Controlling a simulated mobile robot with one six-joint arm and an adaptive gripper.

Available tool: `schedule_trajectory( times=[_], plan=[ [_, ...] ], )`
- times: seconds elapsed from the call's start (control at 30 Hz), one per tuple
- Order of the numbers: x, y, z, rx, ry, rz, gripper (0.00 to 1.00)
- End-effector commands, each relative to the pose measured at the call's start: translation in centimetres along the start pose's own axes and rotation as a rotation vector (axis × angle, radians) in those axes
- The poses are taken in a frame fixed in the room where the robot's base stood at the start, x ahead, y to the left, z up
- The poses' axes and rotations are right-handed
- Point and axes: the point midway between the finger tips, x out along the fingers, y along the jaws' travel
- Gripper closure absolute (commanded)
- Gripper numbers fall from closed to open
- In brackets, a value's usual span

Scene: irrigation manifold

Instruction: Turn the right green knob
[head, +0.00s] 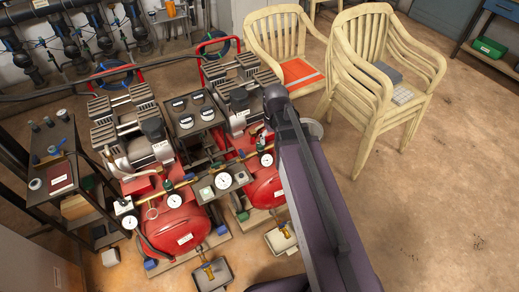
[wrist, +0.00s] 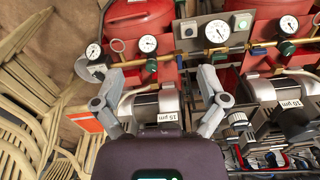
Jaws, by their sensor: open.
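The right green knob (head: 260,147) sits on the brass pipe by the gauge on the right red tank in the head view. In the wrist view, turned about half round, this dark green knob (wrist: 151,66) is left of centre, below a white gauge. My gripper (wrist: 157,76) is open and empty, with one grey finger on each side of the knob in the picture. I cannot tell how far the fingertips are from it. Another green knob (wrist: 286,48) is at the right of the wrist view, by the left tank (head: 176,228) in the head view.
A box with a green button (wrist: 242,20) and more gauges crowd the pipe. Compressor motors (wrist: 158,105) lie close under the fingers. A dark shelf rack (head: 58,150) stands at left. The floor at right is clear.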

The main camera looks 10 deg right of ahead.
Motion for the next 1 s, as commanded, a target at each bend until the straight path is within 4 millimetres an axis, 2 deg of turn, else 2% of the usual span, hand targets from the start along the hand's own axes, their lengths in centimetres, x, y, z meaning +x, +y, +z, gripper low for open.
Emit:
schedule_trajectory(
  times=[0.03,0.6,0.8,1.0],
  plan=[
    [2.0,0.4,-2.1,-0.037,0.000,0.000,0.07],
    [12.9,3.3,-17.7,-0.527,0.001,0.000,0.07],
    [15.0,3.9,-21.1,-0.646,0.001,-0.001,0.07],
    [15.7,4.1,-22.3,-0.696,0.001,-0.001,0.07]
  ],
)
